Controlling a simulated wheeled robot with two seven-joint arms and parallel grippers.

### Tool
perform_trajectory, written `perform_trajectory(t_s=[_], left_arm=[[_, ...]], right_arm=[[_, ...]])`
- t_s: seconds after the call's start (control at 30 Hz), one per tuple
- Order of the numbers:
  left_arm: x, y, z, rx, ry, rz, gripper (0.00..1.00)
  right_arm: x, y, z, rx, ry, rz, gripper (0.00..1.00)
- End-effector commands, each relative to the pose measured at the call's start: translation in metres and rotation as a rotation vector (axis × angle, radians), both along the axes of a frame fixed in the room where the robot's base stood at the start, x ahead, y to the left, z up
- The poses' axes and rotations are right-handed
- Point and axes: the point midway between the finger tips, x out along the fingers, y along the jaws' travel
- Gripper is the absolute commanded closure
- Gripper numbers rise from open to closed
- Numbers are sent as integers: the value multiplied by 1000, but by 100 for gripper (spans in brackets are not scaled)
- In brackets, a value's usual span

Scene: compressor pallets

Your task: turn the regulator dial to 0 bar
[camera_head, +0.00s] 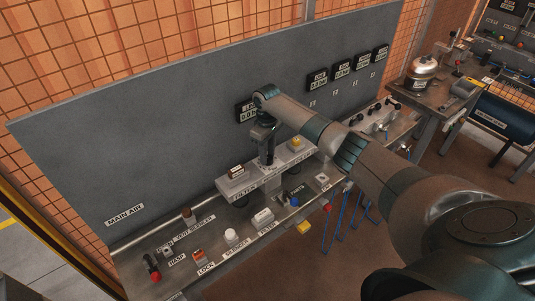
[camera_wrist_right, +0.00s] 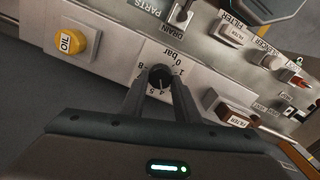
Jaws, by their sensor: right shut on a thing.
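The regulator dial (camera_wrist_right: 160,77) is a black round knob in the right wrist view, on a pale panel with printed numbers and "0 bar" around it. A light pointer line on it seems to face the 4 to 5 side, away from the 0 mark. My right gripper (camera_wrist_right: 159,92) has its two fingers shut on the dial from both sides. In the head view my right gripper (camera_head: 266,158) points down at the raised bench block and hides the dial. My left gripper does not show in either view.
A yellow OIL cap (camera_wrist_right: 71,43) is beside the dial. A FILTER block (camera_head: 236,174) stands left of the gripper in the head view. A grey back panel (camera_head: 150,130) with digital displays rises behind. Several small parts lie along the bench front.

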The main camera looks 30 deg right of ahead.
Motion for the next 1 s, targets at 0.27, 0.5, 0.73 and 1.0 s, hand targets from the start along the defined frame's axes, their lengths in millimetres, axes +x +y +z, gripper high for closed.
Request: perform_trajectory(t_s=[0.27,0.5,0.73,1.0], left_arm=[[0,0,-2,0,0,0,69],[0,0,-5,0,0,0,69],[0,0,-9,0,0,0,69],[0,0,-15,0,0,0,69]], right_arm=[[0,0,0,0,-1,263,94],[0,1,0,-1,-2,491,94],[-1,1,0,0,-2,709,94],[-2,1,0,-1,-2,964,94]])
